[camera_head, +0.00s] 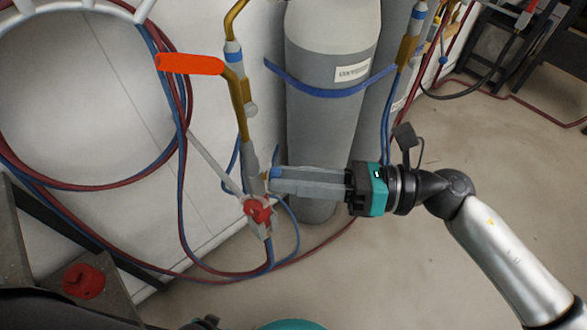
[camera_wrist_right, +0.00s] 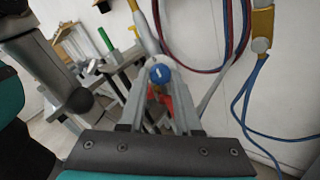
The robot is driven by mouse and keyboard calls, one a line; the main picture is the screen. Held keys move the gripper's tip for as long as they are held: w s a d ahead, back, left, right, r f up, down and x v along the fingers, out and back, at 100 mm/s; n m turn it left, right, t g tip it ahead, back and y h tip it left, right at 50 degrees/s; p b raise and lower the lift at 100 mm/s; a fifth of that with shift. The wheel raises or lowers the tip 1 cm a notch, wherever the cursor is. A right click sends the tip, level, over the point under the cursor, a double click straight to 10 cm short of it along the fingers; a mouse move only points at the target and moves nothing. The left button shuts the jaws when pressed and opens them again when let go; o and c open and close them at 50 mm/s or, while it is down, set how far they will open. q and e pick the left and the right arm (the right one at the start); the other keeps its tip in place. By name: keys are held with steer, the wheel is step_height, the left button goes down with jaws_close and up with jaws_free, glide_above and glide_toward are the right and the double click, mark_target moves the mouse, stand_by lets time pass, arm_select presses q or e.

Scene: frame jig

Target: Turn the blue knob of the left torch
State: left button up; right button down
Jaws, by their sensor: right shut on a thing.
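The left torch (camera_head: 240,95) hangs upright in the head view, with a brass neck, an orange lever (camera_head: 190,64) and a red knob (camera_head: 258,210) low on its body. My right gripper (camera_head: 273,180) reaches in from the right, its fingers nearly level, and is shut on the blue knob (camera_head: 275,173) at the torch's right side. The fingers hide most of this knob in the head view. In the right wrist view the blue knob (camera_wrist_right: 161,73) sits between the fingertips, with red behind it.
A grey gas cylinder (camera_head: 325,130) with a blue strap stands behind my right gripper. Red and blue hoses (camera_head: 185,160) loop around the torch and along the floor. A second torch (camera_head: 407,50) hangs at the upper right. The floor at right is largely clear.

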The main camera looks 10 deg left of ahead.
stand_by(0.4)
steer(key=c, duration=0.6)
jaws_free()
steer(key=w+d, duration=0.1)
steer(key=d, duration=1.4)
steer(key=shift+d+r, duration=0.15)
